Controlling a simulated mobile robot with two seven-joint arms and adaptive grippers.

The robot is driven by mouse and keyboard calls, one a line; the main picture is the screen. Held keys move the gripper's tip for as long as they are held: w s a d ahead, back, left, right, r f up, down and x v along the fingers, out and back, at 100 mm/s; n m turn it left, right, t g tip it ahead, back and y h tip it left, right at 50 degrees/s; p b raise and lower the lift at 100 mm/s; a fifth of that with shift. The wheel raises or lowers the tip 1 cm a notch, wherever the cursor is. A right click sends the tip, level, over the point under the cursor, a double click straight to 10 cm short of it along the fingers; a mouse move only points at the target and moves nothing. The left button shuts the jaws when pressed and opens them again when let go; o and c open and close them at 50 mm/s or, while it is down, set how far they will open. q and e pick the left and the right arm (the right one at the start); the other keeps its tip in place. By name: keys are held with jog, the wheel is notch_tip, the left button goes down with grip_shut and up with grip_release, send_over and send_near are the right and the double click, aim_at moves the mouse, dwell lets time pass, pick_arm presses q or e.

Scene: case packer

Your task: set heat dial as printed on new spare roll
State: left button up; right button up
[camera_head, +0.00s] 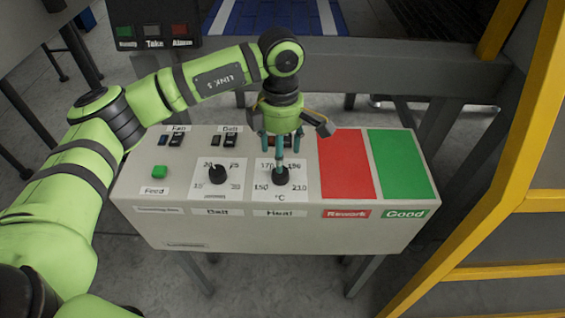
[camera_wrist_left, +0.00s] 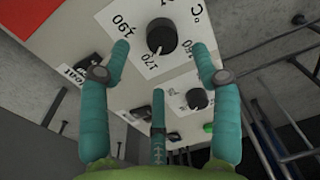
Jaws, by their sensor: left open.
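The heat dial (camera_head: 281,178) is a black round knob on a white plate marked 150, 170, 190, 210 and °C, on the grey control panel (camera_head: 140,195). My left gripper (camera_head: 281,155), with teal fingers, hangs over it from behind. I cannot tell whether any finger touches the knob. No spare roll shows, and my right gripper is not in view.
The belt dial (camera_head: 217,174) is left of the heat dial, with a green feed button (camera_head: 159,172) further left. A red pad (camera_head: 346,163) and a green pad (camera_head: 402,163) lie to the right. Yellow guard frame (camera_head: 500,150) stands at right. Black status box (camera_head: 153,25) is at the back.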

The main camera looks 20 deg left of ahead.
aim_at(280, 175)
pick_arm(q)
jog(key=f, duration=0.1)
jog(key=f+p, duration=0.1)
jog(key=f, duration=0.3)
jog(key=shift+s+p, duration=0.3)
jog(key=shift+p, duration=0.05)
jog(key=shift+d+f, duration=0.1)
jog(key=shift+f, duration=0.5)
jog(key=shift+c, duration=0.4)
jog(key=c, duration=1.1)
